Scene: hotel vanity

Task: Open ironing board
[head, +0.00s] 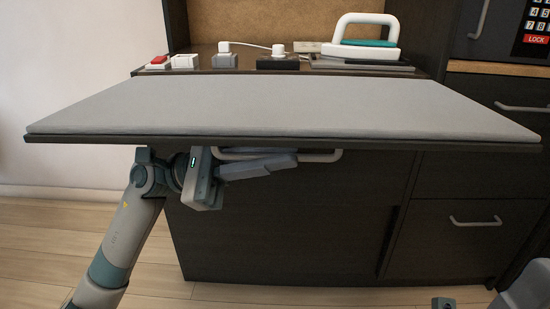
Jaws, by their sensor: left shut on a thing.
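The ironing board (285,108) is a flat grey padded panel with a dark underside, pulled out level in front of the cabinet. A pale bar handle (322,157) shows just beneath its front edge. My left gripper (285,162) reaches in under the board from the left. The exact contact is partly hidden. Only a piece of my right arm shows at the lower right corner; its gripper does not show.
A white and teal iron (363,40) stands on the dark counter behind the board. Drawers with handles (475,221) and a keypad safe (535,28) are at right. Bare floor lies at left.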

